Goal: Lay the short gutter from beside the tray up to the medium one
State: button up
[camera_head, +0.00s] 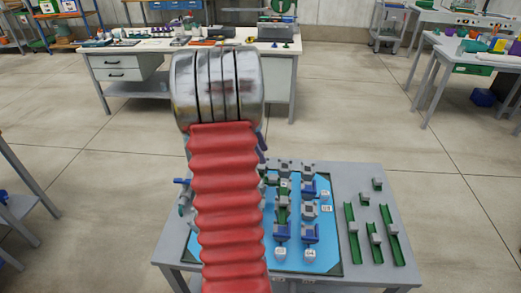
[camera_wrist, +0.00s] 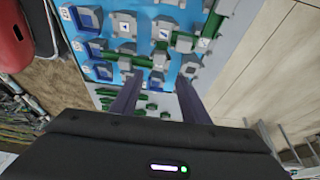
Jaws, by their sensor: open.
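Green gutters with grey blocks on them lie on the grey table right of the blue tray (camera_head: 325,262) in the head view: a long left one (camera_head: 350,222), a shorter middle one (camera_head: 376,252) and a long right one (camera_head: 394,247). Two small green-and-grey pieces, an upper one (camera_head: 377,184) and a lower one (camera_head: 364,198), lie behind them. I cannot tell which gutter is the medium one on the tray.
Grey and blue blocks (camera_head: 309,233) stand in rows on the tray, with white tags near them. My red arm covers the tray's left part. A workbench (camera_head: 125,62) stands behind.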

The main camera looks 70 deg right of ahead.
dwell(0.3)
jog(key=w+a+r+n+t+h, duration=0.15)
jog(key=w+a+r+n, duration=0.35)
jog(key=w+a+n, duration=0.5)
jog(key=w+a+r+n+t+h, duration=0.1)
jog(key=w+a+r+n+t, duration=0.35)
jog(key=a, duration=1.05)
jog(key=s+a+r+n+t+y, duration=0.1)
jog(key=a+n+t+y, duration=0.2)
jog(key=a+n, duration=1.6)
jog(key=a, duration=0.9)
jog(key=shift+s+a+r+t, duration=0.25)
jog(key=shift+r+t, duration=0.05)
jog(key=shift+t, duration=0.1)
jog(key=shift+y, duration=0.25)
